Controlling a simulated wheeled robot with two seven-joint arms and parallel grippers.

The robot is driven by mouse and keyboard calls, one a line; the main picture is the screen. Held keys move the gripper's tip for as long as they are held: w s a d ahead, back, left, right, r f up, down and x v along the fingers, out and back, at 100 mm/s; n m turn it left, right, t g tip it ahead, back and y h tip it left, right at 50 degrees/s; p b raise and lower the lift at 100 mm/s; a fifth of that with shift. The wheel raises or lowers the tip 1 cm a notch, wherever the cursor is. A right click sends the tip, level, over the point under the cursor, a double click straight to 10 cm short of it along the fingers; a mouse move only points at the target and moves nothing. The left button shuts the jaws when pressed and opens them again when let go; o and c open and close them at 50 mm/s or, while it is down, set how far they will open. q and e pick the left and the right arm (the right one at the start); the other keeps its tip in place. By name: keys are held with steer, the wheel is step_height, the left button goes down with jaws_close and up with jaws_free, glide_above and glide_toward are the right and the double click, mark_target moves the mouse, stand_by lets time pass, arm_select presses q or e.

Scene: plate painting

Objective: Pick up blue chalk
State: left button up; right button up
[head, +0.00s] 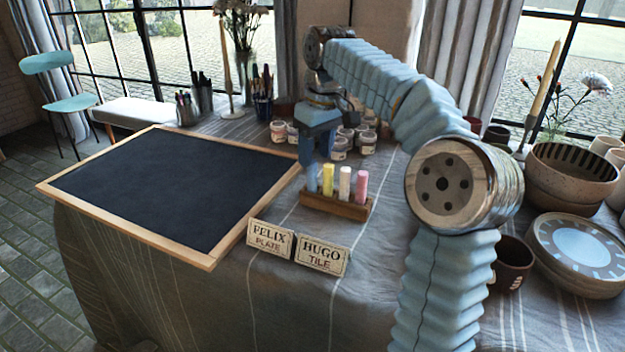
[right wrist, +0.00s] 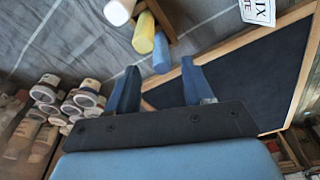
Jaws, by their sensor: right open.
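The blue chalk (head: 312,179) stands upright at the left end of a small wooden holder (head: 336,208), beside a yellow chalk (head: 328,180), a white chalk (head: 344,184) and a pink chalk (head: 361,187). My right gripper (head: 319,152) is open and empty, above and close to the blue chalk, partly hiding its top. In the right wrist view the blue chalk (right wrist: 161,54) shows just beyond the open fingertips (right wrist: 156,72), roughly in line with the gap between them. My left gripper is not in view.
A wood-framed blackboard (head: 180,185) lies left of the holder. Name cards (head: 323,256) stand in front. Paint jars (head: 340,147) are behind, near my gripper. Stacked plates (head: 580,245), a bowl (head: 570,170) and a dark cup (head: 511,262) are at the right.

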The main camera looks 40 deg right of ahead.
mark_target(312, 173)
steer(key=shift+w+a+f, duration=0.1)
steer(key=shift+w+f, duration=0.1)
steer(key=shift+f, duration=0.85)
steer(key=shift+w+f, duration=0.15)
steer(key=shift+f, duration=0.9)
steer(key=shift+w+a+f, duration=0.1)
steer(key=shift+w+f, duration=0.1)
steer(key=shift+f, duration=0.85)
jaws_close()
